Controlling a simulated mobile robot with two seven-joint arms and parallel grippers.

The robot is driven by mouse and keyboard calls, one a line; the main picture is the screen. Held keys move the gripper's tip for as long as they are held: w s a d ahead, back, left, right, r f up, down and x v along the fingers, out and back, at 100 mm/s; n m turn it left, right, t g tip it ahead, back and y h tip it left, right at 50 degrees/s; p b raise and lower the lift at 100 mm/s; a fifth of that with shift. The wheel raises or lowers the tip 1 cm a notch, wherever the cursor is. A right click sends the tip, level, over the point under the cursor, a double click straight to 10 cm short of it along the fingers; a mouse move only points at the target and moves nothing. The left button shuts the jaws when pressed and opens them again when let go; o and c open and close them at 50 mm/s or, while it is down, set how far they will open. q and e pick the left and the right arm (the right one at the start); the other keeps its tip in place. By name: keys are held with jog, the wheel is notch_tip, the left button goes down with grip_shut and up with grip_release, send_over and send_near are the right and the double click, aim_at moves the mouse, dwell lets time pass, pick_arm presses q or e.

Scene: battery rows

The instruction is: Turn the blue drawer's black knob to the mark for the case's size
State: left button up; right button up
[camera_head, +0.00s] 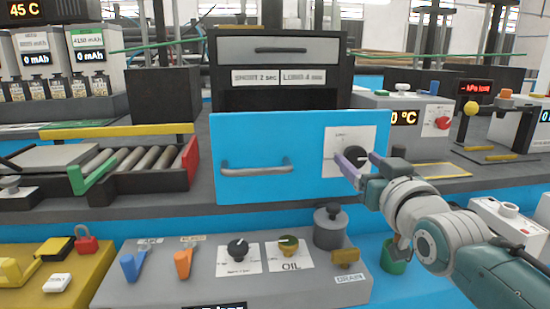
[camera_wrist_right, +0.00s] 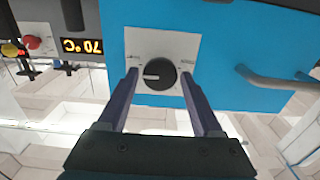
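The blue drawer (camera_head: 305,145) has a grey handle (camera_head: 257,168) and a white dial plate (camera_head: 340,140) with a black knob (camera_head: 354,156) at its right. In the head view the knob's white pointer line points right, and the plate's print is too small to read. In the right wrist view the knob (camera_wrist_right: 160,75) sits between the two fingers of my right gripper (camera_wrist_right: 160,78), with a small gap on each side; its pointer line points left there. My right gripper (camera_head: 360,166) is open at the knob. My left gripper is out of view. I cannot identify the case.
Above the drawer, a black cabinet (camera_head: 225,75) carries two labels (camera_head: 279,77), apparently short and long settings. A grey panel (camera_head: 200,285) with levers and knobs stands below. A roller conveyor (camera_head: 140,165) is at the left. A red-knobbed temperature unit (camera_head: 410,122) stands at the right.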

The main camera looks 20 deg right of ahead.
jog(key=shift+o, duration=1.2)
jog(key=shift+s+a, duration=0.1)
jog(key=shift+s, duration=0.25)
jog(key=p+v, duration=0.2)
jog(key=v, duration=0.7)
jog(key=shift+s, duration=0.1)
